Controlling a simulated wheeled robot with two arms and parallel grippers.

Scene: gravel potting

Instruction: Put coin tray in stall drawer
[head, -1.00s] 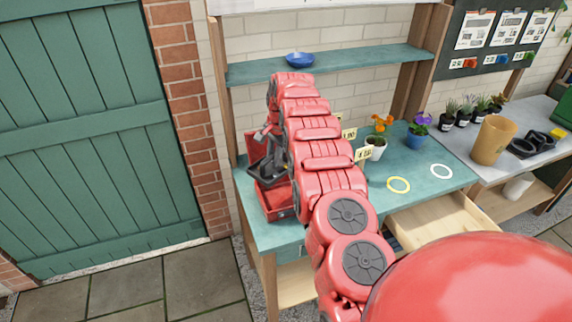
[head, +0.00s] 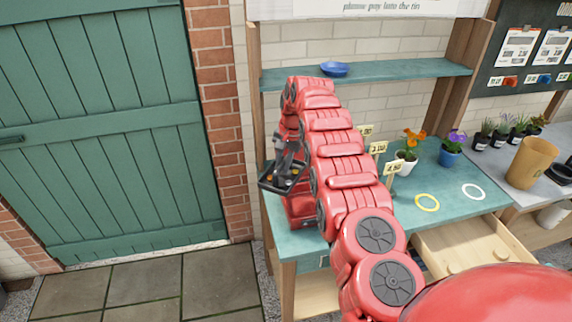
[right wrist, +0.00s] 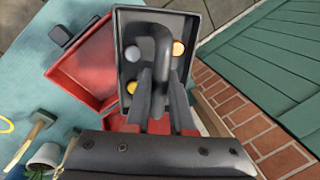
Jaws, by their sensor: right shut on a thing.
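The coin tray (head: 268,183) is a small dark tray with a few coins in it. In the right wrist view the tray (right wrist: 125,20) shows a thick dark handle and coins around it. My right gripper (head: 288,155) is shut on the handle and holds the tray above the left end of the stall table. The fingers also show in the right wrist view (right wrist: 157,90). The stall drawer (head: 475,248) is pulled open under the table's right part, its visible floor bare; my arm hides its left part. My left gripper is out of view.
The red cash tin (head: 302,210) stands open below the tray, also in the right wrist view (right wrist: 75,70). Price tags, an orange-flowered white pot (head: 405,160), a blue pot (head: 450,155) and two rings stand right of my arm. A shelf (head: 400,72) runs above.

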